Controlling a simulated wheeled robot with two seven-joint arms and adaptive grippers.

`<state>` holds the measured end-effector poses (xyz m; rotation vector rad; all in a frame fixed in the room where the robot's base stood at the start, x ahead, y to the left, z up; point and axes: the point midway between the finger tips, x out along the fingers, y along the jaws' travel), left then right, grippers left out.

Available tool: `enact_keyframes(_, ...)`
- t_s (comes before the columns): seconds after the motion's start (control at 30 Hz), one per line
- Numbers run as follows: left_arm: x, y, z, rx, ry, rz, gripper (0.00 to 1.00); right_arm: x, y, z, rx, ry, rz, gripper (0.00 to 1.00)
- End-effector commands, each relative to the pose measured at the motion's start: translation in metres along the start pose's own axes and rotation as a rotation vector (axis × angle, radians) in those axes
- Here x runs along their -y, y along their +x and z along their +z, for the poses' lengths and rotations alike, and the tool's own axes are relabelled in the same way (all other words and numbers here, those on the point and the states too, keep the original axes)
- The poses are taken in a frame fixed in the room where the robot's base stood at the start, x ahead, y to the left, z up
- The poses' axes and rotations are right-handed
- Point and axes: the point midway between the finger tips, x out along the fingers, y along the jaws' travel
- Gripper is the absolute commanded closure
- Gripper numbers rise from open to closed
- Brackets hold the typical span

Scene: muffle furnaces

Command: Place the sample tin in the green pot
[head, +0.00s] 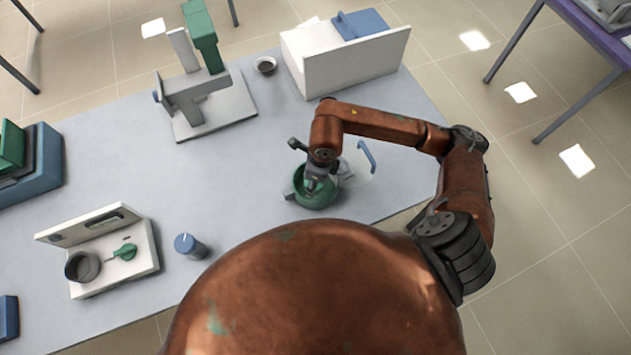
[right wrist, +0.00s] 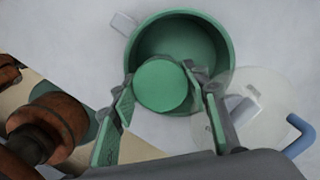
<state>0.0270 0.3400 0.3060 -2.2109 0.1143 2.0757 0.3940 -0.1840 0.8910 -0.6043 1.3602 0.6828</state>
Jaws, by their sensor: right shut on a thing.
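The green pot (right wrist: 226,50) stands on the grey table and is seen from above in the right wrist view. In the head view the green pot (head: 316,201) is partly covered by my right arm. The sample tin (right wrist: 161,86), a round green lid-like top in the right wrist view, sits between the fingers of my right gripper (right wrist: 160,88). The gripper is shut on it. The tin overlaps the near part of the pot's opening; its height above the pot's floor is hard to tell. My left gripper is not in view.
A clear round lid with a blue handle (right wrist: 299,135) lies right of the pot. In the head view a white box (head: 350,65), a grey stand device (head: 205,105), a blue-topped knob (head: 190,246) and a white unit (head: 110,255) stand on the table (head: 110,160).

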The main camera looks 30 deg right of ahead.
Motion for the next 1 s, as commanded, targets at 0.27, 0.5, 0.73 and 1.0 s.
enact_keyframes(0.27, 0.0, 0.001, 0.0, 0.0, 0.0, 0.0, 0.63, 0.019, 0.021, -0.001, 0.001, 0.0, -0.001, 0.84)
enact_keyframes(0.5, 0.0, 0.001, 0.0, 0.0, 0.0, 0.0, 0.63, 0.025, 0.048, -0.004, -0.001, 0.001, 0.003, 0.84)
enact_keyframes(0.73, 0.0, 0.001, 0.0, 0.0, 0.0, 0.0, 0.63, 0.026, 0.06, -0.005, 0.002, -0.001, -0.002, 0.84)
enact_keyframes(1.0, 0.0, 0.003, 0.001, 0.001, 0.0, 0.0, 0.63, 0.026, 0.063, -0.006, 0.0, -0.001, -0.001, 0.55)
